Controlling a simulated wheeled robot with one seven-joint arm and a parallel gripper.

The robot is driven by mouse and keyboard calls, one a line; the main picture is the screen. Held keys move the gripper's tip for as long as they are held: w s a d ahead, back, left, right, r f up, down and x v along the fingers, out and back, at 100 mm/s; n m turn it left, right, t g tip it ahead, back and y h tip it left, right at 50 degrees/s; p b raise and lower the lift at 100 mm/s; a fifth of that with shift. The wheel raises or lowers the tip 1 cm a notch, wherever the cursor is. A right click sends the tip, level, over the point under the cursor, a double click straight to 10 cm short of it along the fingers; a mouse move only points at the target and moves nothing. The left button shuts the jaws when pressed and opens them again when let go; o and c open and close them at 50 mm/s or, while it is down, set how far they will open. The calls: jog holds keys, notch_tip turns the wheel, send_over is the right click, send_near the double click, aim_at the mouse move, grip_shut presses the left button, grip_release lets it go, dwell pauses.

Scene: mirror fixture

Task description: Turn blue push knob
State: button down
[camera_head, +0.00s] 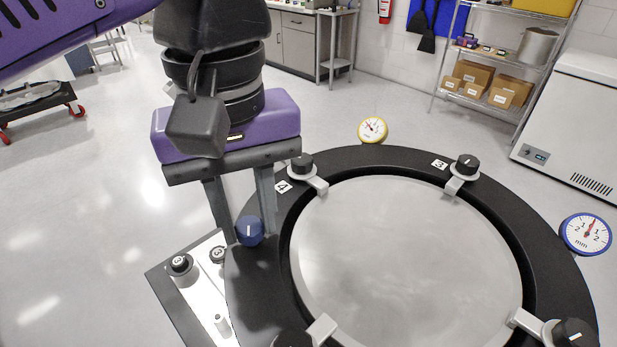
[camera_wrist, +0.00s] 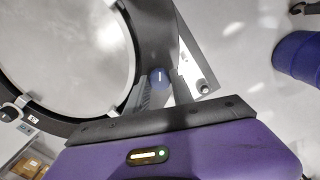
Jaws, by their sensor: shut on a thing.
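The blue push knob (camera_head: 249,231) sits at the left edge of the black ring of the mirror fixture (camera_head: 345,164). A short white line marks its face. My gripper (camera_head: 248,226) reaches down to it from above, with its two grey fingers on either side of the knob. The gripper is shut on the knob. The round mirror (camera_head: 405,260) lies inside the ring. How far the knob is pushed in cannot be told.
Black clamp knobs (camera_head: 467,165) stand around the ring, with one (camera_head: 302,164) close to my gripper. A yellow dial gauge (camera_head: 373,130) and a blue dial gauge (camera_head: 586,234) are at the ring's outside. A panel with black knobs (camera_head: 180,264) lies at lower left.

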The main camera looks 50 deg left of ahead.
aim_at(247, 226)
jog(key=c, duration=1.1)
grip_release()
jog(key=shift+r+b, duration=0.45)
jog(key=shift+r, duration=3.5)
jog(key=shift+s, duration=0.1)
